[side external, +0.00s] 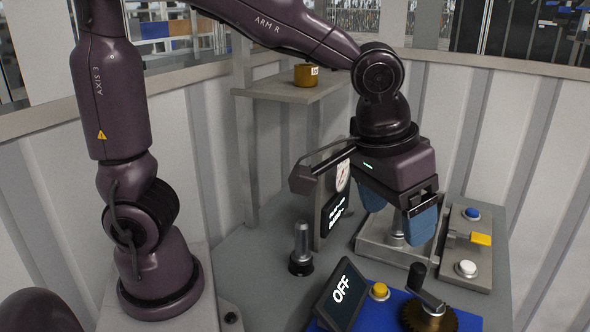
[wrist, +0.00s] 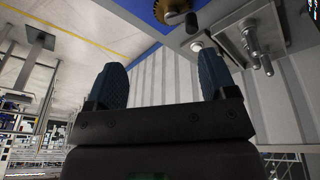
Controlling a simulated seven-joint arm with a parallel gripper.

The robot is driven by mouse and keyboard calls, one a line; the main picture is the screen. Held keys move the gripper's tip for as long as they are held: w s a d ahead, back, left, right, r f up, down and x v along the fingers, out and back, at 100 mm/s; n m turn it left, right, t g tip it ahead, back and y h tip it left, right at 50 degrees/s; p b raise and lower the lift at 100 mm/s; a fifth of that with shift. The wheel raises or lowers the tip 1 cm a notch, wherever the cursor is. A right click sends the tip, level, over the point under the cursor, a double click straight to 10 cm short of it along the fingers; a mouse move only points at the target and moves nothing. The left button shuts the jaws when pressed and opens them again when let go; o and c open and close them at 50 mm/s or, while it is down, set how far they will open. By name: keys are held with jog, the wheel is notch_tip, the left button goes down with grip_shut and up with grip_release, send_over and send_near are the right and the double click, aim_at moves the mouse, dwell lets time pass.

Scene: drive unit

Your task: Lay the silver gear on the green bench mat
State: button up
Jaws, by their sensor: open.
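My gripper (side external: 397,218) is open, with its two blue fingers pointing down over a grey fixture plate (side external: 375,248) at the right of the bench. A silver post (side external: 397,238) shows between and below the fingers; I cannot tell whether they touch it. The wrist view shows the two fingers (wrist: 164,68) spread apart with nothing between them. I make out no silver gear in either view. The gear I do see is brass (side external: 428,318), on a blue base with a dark crank over it; it also shows in the wrist view (wrist: 177,12). I see no green mat.
A silver cylinder on a black foot (side external: 301,245) stands left of the fixture. An OFF screen (side external: 342,290) and yellow button (side external: 379,291) are in front. A button box (side external: 470,245) is at right.

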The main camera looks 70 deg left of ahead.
jog(key=s+a+r+m+t, duration=0.1)
jog(key=s+a+r+t, duration=0.1)
jog(key=s+a, duration=0.9)
jog(key=shift+a+r+t, duration=0.25)
jog(key=shift+r+t, duration=0.05)
jog(key=shift+r, duration=0.55)
